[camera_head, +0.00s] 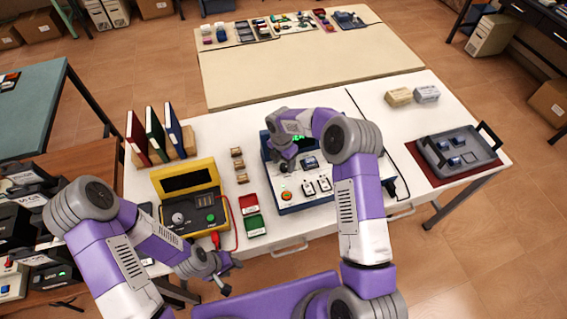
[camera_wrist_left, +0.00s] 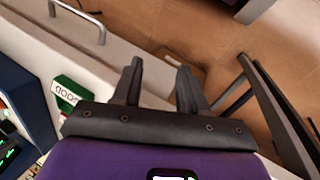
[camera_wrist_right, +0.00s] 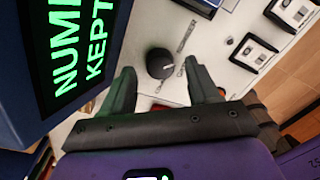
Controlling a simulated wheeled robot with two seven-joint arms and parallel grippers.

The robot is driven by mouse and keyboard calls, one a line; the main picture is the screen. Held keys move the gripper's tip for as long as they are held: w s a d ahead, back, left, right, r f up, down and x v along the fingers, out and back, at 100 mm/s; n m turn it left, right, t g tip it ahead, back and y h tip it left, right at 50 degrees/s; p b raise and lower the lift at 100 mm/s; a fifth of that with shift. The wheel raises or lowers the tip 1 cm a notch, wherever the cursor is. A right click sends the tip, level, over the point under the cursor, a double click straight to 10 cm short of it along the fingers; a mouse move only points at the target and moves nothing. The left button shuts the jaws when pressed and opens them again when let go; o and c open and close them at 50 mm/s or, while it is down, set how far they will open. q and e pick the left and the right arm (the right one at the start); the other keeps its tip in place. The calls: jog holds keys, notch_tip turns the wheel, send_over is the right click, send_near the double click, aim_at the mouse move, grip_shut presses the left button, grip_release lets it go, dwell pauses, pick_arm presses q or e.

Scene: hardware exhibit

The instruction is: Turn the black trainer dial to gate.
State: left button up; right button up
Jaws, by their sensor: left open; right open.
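The trainer (camera_head: 318,200) is a blue box with a white sloped panel and a screen with green text, standing on the white table. Its black round dial (camera_wrist_right: 160,63) shows in the right wrist view on the white panel, with small labels around it too small to read. My right gripper (camera_wrist_right: 159,70) is open, with its fingertips on either side of the dial in the picture; I cannot tell whether they touch it. In the head view my right gripper and arm hide the dial. My left gripper (camera_head: 228,274) is open and empty, in front of the table's near edge.
A yellow meter (camera_head: 203,172) stands left of the trainer, with red and green boxes (camera_head: 254,225) between them. White switches (camera_wrist_right: 292,10) and an orange-red button (camera_head: 286,195) are on the trainer panel.

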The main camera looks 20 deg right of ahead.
jog(key=shift+s+f, duration=0.1)
jog(key=shift+f, duration=0.4)
jog(key=c, duration=1)
jog(key=shift+c, duration=0.2)
jog(key=shift+m, duration=0.3)
jog(key=m+b, duration=0.2)
jog(key=m, duration=0.1)
jog(key=m+b, duration=0.1)
jog(key=m, duration=0.4)
jog(key=shift+w, duration=0.2)
